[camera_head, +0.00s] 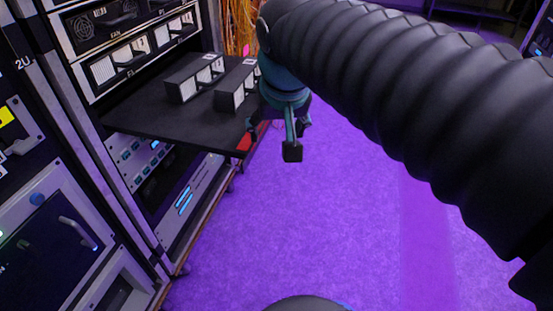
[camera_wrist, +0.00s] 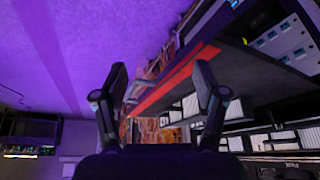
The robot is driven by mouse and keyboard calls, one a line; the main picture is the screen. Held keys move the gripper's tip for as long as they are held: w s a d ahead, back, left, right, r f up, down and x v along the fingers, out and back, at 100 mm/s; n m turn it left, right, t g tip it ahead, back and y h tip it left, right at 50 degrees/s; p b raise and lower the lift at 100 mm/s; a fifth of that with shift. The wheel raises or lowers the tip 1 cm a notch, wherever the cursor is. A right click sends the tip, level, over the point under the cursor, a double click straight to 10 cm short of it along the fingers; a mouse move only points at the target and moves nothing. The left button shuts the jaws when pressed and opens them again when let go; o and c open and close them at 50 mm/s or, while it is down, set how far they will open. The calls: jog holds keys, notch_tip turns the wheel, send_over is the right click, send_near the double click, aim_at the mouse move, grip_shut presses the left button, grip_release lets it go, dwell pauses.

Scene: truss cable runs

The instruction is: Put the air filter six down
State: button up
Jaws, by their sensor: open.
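Two dark air filter units with white pleated faces stand on the black pull-out shelf (camera_head: 150,125), one at the left (camera_head: 195,77) and one at the right (camera_head: 238,87). Their number labels are too small to read, so I cannot tell which is air filter six. My gripper (camera_head: 280,138) is open and empty, just off the shelf's right end, over the floor. In the wrist view my gripper (camera_wrist: 160,88) has its fingers spread with nothing held between them. The shelf's red edge (camera_wrist: 175,80) and several white-faced filters (camera_wrist: 270,142) show beyond.
The rack holds more filters in its slots (camera_head: 120,60) behind the shelf, with a fan panel (camera_head: 100,22) above. Orange cables (camera_head: 238,25) hang behind the shelf's far end. The purple floor (camera_head: 300,230) is clear on the right.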

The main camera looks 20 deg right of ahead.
jog(key=s+f+n, duration=0.2)
jog(key=s+f, duration=0.6)
jog(key=f, duration=0.1)
jog(key=shift+s+d+f+t+y, duration=0.15)
jog(key=shift+s+f+t+y, duration=0.1)
jog(key=shift+s+t+y, duration=0.05)
jog(key=shift+r, duration=0.1)
jog(key=shift+r+p, duration=0.8)
jog(key=shift+p, duration=0.05)
jog(key=shift+f, duration=0.2)
jog(key=shift+c, duration=0.2)
